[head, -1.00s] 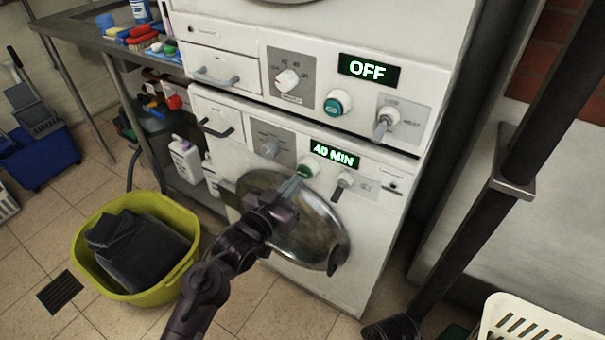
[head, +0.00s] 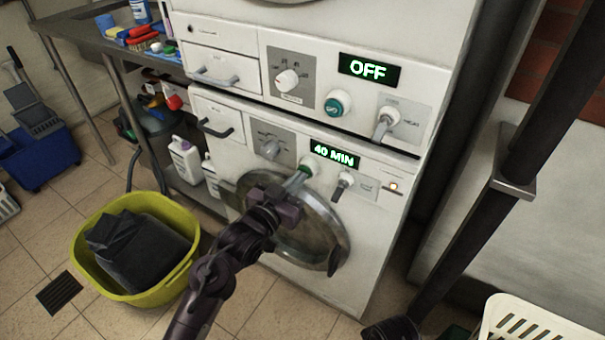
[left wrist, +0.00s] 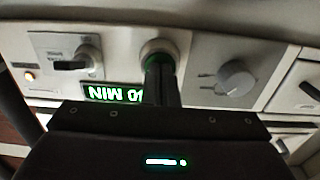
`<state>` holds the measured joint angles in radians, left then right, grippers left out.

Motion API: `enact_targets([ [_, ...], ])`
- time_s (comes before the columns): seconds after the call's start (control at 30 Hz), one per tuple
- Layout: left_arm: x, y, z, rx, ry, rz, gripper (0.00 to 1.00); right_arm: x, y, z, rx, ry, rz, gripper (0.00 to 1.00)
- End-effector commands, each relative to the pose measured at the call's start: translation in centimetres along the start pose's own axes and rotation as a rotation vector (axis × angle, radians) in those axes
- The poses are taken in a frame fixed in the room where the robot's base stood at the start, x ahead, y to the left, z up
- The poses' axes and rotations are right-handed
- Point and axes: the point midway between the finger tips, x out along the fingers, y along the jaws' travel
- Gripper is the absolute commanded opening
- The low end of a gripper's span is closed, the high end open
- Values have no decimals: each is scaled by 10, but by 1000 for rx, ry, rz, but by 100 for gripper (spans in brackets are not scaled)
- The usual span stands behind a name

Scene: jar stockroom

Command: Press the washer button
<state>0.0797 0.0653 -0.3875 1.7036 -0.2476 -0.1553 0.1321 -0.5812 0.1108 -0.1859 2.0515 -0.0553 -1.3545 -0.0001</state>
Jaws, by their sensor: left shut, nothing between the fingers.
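The washer (head: 365,240) is the lower white machine, with a round metal door (head: 325,225). Its display (head: 334,154) reads 40 MIN. The washer button (head: 307,165), green with a pale collar, is just left of and below the display. My left gripper (head: 298,179) is shut and empty, its fingertips at the button and seemingly touching it. In the left wrist view the shut fingers (left wrist: 161,75) overlap the button (left wrist: 158,47) and hide its middle. A small amber light (head: 393,186) glows at the panel's right. My right gripper is not in view.
The upper machine has an OFF display (head: 369,69), a teal button (head: 337,103) and a lever (head: 384,123). A knob (head: 270,149) and a small lever (head: 342,185) flank the washer button. A yellow tub (head: 150,296) with dark cloth stands on the floor at left.

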Motion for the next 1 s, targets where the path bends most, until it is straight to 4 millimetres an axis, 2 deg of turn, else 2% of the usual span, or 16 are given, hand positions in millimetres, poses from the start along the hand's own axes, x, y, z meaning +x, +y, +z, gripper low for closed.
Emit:
enact_targets([
  [1.0,-78,0,-2,0,-2,-1,0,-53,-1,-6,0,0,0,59],
])
